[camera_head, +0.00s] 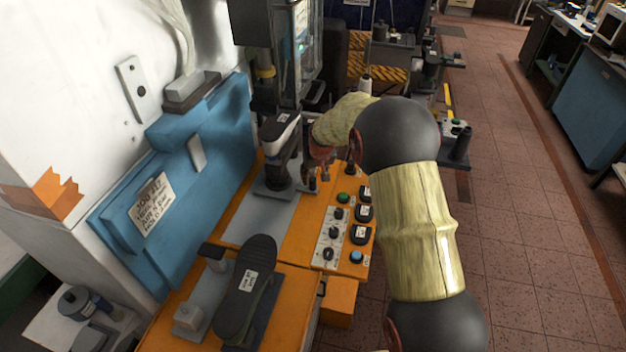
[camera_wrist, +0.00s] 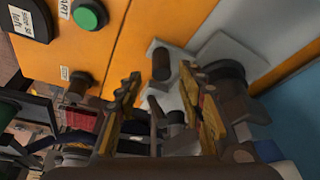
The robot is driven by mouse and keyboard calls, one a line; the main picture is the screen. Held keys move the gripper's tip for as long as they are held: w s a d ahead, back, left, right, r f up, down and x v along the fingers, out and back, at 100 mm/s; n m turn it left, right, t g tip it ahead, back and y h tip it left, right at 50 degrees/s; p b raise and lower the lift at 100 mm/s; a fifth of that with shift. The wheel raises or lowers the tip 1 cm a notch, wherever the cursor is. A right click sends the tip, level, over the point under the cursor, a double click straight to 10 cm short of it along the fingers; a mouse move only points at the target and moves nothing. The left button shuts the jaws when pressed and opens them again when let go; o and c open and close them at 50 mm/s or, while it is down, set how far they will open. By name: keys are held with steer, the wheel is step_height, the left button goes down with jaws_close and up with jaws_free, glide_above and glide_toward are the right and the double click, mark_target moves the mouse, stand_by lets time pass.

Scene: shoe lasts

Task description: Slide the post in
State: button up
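My gripper (camera_head: 322,163) is over the orange machine top, just right of the upright shoe last (camera_head: 283,140) on its grey base plate. In the wrist view my gripper (camera_wrist: 165,88) has its two fingers apart, with a clear gap between them. A short dark round post (camera_wrist: 161,64) stands just beyond the fingertips, roughly in line with the gap; no finger is seen touching it. In the head view a small dark post (camera_head: 312,181) shows below the fingers beside the base plate. How far the post sits in its seat cannot be told.
A control panel with a green button (camera_head: 343,198), a blue button (camera_head: 356,257) and dark knobs lies right of the base plate. A dark sole-shaped piece (camera_head: 247,280) is mounted in front. A blue padded guard (camera_head: 185,180) lines the left. The tiled floor (camera_head: 520,220) at right is free.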

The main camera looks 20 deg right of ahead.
steer(key=v, duration=0.7)
steer(key=shift+r, duration=0.25)
steer(key=shift+s, duration=0.15)
steer(key=s+a+f+g, duration=0.2)
steer(key=s, duration=0.7)
steer(key=s+a+r+t, duration=0.1)
steer(key=s+r, duration=0.4)
steer(key=s, duration=0.5)
steer(key=s+a+r+t, duration=0.1)
steer(key=s+a+r, duration=0.3)
steer(key=s, duration=0.7)
steer(key=s+a+r+n+t, duration=0.1)
steer(key=s+a+r, duration=0.2)
steer(key=s+r, duration=0.5)
steer(key=s, duration=0.2)
steer(key=shift+s+a+r, duration=0.25)
steer(key=shift+s, duration=0.05)
